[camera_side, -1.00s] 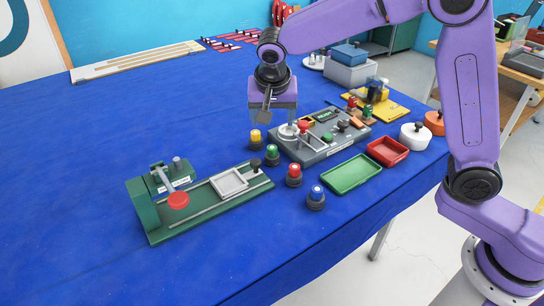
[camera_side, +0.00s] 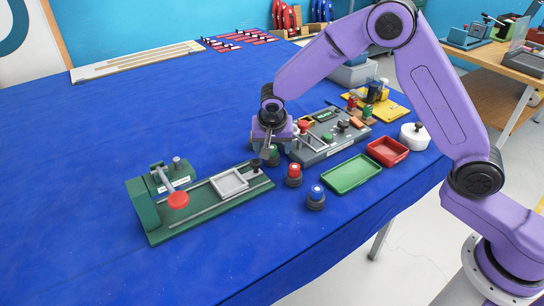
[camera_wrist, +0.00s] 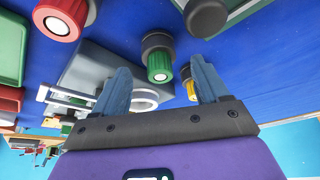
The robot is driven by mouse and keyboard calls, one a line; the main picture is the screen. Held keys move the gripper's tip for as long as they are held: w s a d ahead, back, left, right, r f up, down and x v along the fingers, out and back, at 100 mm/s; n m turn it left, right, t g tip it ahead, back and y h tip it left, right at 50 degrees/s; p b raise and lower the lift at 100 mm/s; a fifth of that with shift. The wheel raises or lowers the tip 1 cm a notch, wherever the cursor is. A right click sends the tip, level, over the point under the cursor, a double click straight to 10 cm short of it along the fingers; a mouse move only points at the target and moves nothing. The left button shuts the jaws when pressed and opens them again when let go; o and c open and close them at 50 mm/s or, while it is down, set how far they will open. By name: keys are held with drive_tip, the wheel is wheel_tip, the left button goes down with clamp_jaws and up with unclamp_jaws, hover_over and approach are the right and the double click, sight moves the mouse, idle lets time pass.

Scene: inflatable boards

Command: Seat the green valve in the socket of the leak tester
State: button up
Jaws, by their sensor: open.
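The green valve (camera_side: 273,160), with a dark ribbed base, stands upright on the blue cloth, partly hidden by my gripper (camera_side: 268,153) in the side view. In the wrist view the green valve (camera_wrist: 160,62) shows between the fingertips of my open gripper (camera_wrist: 162,70), with gaps on both sides; I cannot see contact. The grey device (camera_side: 322,150), which seems to be the leak tester, lies just behind and right. Its pale ring (camera_wrist: 145,100), perhaps the socket, shows beyond the valve in the wrist view; my gripper hides it in the side view.
A red valve (camera_side: 293,174) and blue valve (camera_side: 316,197) stand nearby; a yellow valve (camera_wrist: 192,90) is partly hidden by a finger. A green rail fixture (camera_side: 180,215) lies left. Green (camera_side: 352,174) and red (camera_side: 388,151) trays lie right. The cloth at front is clear.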

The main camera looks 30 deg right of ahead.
drive_tip(key=shift+x, duration=0.9)
drive_tip(key=c, duration=1.2)
drive_tip(key=shift+r, duration=0.1)
